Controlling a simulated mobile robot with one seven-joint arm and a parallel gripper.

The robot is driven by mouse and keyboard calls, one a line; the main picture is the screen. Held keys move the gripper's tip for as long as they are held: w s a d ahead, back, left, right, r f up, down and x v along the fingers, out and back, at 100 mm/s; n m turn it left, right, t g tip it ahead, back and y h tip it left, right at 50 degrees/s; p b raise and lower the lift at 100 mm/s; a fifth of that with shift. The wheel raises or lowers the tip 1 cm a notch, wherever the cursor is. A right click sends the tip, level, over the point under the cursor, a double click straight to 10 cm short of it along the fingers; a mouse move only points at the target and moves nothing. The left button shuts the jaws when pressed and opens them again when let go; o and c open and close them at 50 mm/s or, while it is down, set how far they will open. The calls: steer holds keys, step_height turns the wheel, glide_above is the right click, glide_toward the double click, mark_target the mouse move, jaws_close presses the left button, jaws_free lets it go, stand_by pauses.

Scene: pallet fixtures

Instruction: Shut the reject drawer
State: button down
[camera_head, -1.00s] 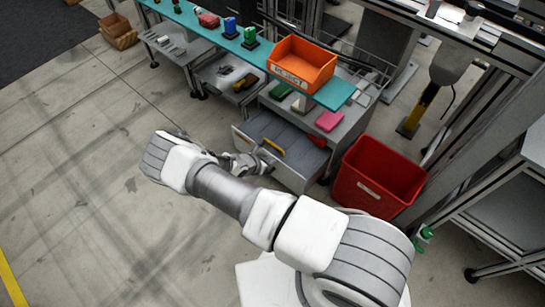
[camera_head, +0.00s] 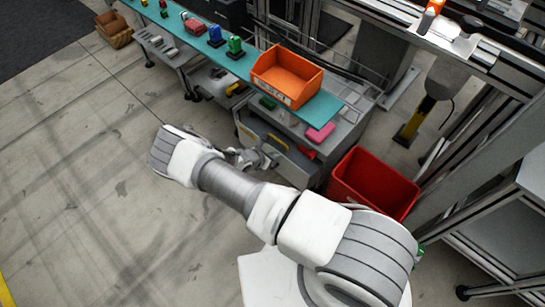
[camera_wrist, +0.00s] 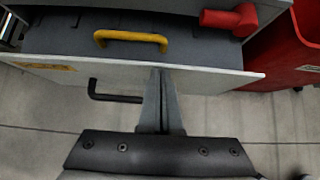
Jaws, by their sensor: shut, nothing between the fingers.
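The reject drawer (camera_head: 300,160) is a grey drawer under the bench, partly open in the head view. In the wrist view its pale front panel (camera_wrist: 215,80) spans the picture, with a black bar handle (camera_wrist: 115,97) left of my gripper. My gripper (camera_wrist: 161,72) is shut and empty, its fingertips at the upper part of the front panel near mid-width; they seem to touch it. Inside the drawer lie a yellow handle-shaped piece (camera_wrist: 130,37) and a red cylindrical piece (camera_wrist: 228,18). In the head view my wrist hides part of the drawer front.
A red bin (camera_head: 375,185) stands close to the right of the drawer; it also shows in the wrist view (camera_wrist: 290,50). An orange tray (camera_head: 287,75) sits on the teal shelf above. A pink block (camera_head: 320,132) lies on the bench. The floor at left is clear.

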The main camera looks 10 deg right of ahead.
mark_target(286, 149)
steer(key=shift+w+d, duration=0.55)
steer(key=shift+d, duration=0.25)
steer(key=shift+w+d, duration=0.5)
steer(key=shift+d, duration=0.25)
